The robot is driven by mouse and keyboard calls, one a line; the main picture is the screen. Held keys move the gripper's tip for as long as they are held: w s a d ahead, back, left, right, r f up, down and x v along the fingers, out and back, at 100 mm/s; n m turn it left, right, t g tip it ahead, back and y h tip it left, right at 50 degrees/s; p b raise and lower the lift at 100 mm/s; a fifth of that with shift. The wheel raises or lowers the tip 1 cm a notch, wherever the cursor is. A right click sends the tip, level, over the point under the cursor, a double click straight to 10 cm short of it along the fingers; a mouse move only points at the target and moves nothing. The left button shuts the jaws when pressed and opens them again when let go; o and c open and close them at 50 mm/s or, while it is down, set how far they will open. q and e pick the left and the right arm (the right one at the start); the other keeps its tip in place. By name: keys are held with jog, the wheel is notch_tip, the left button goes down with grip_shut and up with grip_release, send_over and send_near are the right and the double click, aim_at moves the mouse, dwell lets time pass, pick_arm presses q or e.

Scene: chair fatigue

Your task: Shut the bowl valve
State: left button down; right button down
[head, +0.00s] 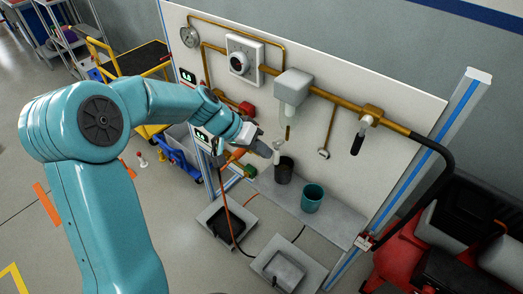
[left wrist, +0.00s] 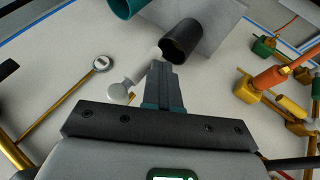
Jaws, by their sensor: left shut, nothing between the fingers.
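A grey box-shaped bowl (head: 292,88) hangs from the brass pipe on the white panel. A short brass stem (head: 287,133) shows below it. A small pale lever-like part (head: 280,142) is beside my left gripper (head: 275,155); I cannot tell for sure whether it is the bowl valve's handle or how it is turned. In the left wrist view a white T-shaped part (left wrist: 122,88) lies just left of my gripper fingers (left wrist: 163,80). The fingers are shut and empty, and I cannot tell whether they touch it. My right gripper is not in view.
A dark cup (head: 284,170) and a teal cup (head: 312,198) stand on the grey shelf (head: 337,225) below. A small round gauge (head: 323,154) hangs to the right. A lever valve (head: 363,128) is farther right. Orange and green fittings (left wrist: 270,75) are at right in the wrist view.

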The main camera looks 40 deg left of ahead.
pick_arm(q)
jog(key=shift+s+d+f+n+t+h+b, duration=0.1)
jog(key=shift+d+n+t+h+b, duration=0.6)
jog(key=shift+h+b, duration=2)
jog(key=shift+s+d+f+n+t+h+b, duration=0.2)
jog(key=shift+d+n+h+b, duration=1)
jog(key=shift+b, duration=2.75)
jog(key=shift+w+d+r+n+t+h+b, duration=0.1)
jog(key=shift+d+n+t+h+b, duration=0.75)
jog(key=shift+h+b, duration=2)
jog(key=shift+d+r+g+y+b, duration=0.1)
jog(key=shift+d+g+y+b, duration=0.25)
jog(key=shift+y+b, duration=0.25)
jog(key=shift+a, duration=0.1)
jog(key=s+a+f+b, duration=0.3)
jog(key=s+a+f, duration=0.1)
jog(key=a+f, duration=0.3)
jog(key=shift+s+a+f, duration=0.4)
jog(key=shift+a, duration=0.25)
